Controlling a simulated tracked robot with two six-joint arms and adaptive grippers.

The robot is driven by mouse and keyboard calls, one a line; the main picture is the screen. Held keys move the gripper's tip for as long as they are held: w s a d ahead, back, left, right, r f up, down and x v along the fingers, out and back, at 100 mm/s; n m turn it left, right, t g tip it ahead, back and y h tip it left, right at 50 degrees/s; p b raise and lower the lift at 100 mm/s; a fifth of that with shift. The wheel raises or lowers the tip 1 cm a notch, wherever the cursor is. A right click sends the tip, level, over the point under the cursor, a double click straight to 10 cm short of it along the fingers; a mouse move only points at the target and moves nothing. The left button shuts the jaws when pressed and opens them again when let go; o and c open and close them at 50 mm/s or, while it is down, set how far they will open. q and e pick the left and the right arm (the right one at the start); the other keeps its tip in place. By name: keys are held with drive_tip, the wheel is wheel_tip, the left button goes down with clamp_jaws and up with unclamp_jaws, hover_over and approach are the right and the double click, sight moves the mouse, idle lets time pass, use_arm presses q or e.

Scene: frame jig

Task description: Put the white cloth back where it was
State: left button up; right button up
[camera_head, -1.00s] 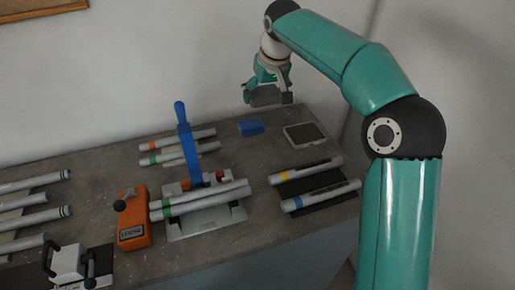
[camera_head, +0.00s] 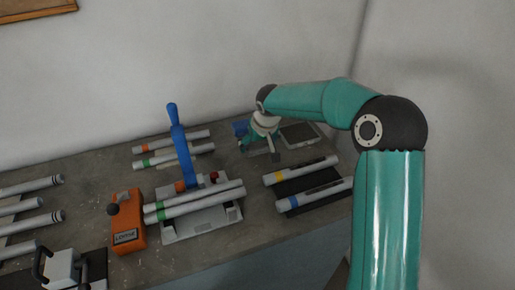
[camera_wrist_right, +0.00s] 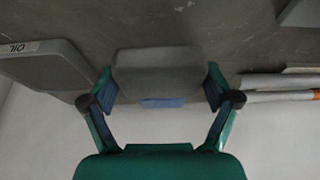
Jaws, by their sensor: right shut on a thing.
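My right gripper (camera_head: 262,154) is low over the back of the bench, and it also shows in the wrist view (camera_wrist_right: 160,88). It is shut on a flat, rounded piece (camera_wrist_right: 160,70) that looks grey rather than white; I take it for the cloth. It shows in the head view as a grey edge under the fingers. I cannot tell whether it touches the bench. A blue block (camera_head: 240,128) is just behind and left of the gripper, and it shows partly hidden beyond the cloth in the wrist view (camera_wrist_right: 162,103). My left gripper is out of view.
A grey tray (camera_head: 317,133), marked OIL in the wrist view (camera_wrist_right: 40,62), stands right of the gripper. Tubes on a dark mat (camera_head: 307,182) lie in front. A fixture with a blue lever (camera_head: 178,140) and an orange box (camera_head: 128,220) stand to the left. The wall is close behind.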

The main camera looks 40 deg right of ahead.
drive_tip(key=shift+f, duration=1.1)
drive_tip(key=shift+f, duration=0.1)
drive_tip(key=o, duration=1)
drive_tip(key=shift+c, duration=0.2)
drive_tip(key=b+v, duration=0.1)
drive_tip(key=v, duration=1.1)
